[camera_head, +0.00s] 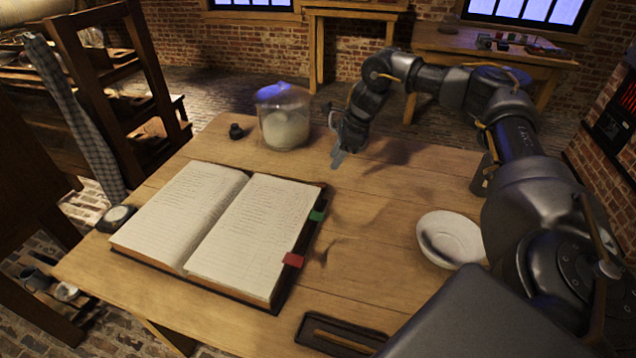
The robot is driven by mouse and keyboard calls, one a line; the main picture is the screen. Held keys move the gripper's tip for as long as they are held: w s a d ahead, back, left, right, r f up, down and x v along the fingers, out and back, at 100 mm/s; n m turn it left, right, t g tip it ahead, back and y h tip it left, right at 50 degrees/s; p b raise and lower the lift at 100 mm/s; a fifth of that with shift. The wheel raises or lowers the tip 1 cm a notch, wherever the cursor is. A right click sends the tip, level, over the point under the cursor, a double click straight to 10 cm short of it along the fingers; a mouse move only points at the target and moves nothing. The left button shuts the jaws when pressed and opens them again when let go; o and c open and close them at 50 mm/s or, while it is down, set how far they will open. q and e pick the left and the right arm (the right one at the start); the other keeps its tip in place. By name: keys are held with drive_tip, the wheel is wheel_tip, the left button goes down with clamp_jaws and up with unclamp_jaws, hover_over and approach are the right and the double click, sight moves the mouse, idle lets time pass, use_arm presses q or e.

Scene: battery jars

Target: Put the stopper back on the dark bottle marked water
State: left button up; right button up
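A small dark knobbed piece (236,131), which looks like a stopper, sits on the far left of the table, left of a glass jar. A dark upright object (483,174) stands at the table's right side, mostly hidden behind my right arm. It may be the dark bottle, but I see no label or neck. My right gripper (335,139) is just right of the glass jar, low over the table. Its fingers look spread, with nothing visible between them. My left gripper is out of view.
The glass jar (284,124) holds something white. An open book (222,228) covers the table's left half. A white saucer (450,239) and a dark pen tray (340,335) lie to the right and front. A small round instrument (116,217) is at the left edge. Mid-table is clear.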

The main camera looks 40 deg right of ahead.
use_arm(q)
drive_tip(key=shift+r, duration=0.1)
use_arm(e)
hover_over(323, 185)
drive_tip(key=s+d, duration=0.1)
drive_tip(key=d, duration=0.1)
drive_tip(key=shift+s+f, duration=0.2)
drive_tip(key=shift+f, duration=2.25)
drive_tip(key=shift+a, duration=0.1)
drive_tip(key=shift+f, duration=0.25)
drive_tip(key=x, duration=0.3)
drive_tip(key=shift+a+f, duration=0.1)
drive_tip(key=shift+f, duration=0.2)
drive_tip(key=shift+w+a+f, duration=0.15)
drive_tip(key=shift+w+f, duration=0.05)
drive_tip(key=shift+f, duration=0.25)
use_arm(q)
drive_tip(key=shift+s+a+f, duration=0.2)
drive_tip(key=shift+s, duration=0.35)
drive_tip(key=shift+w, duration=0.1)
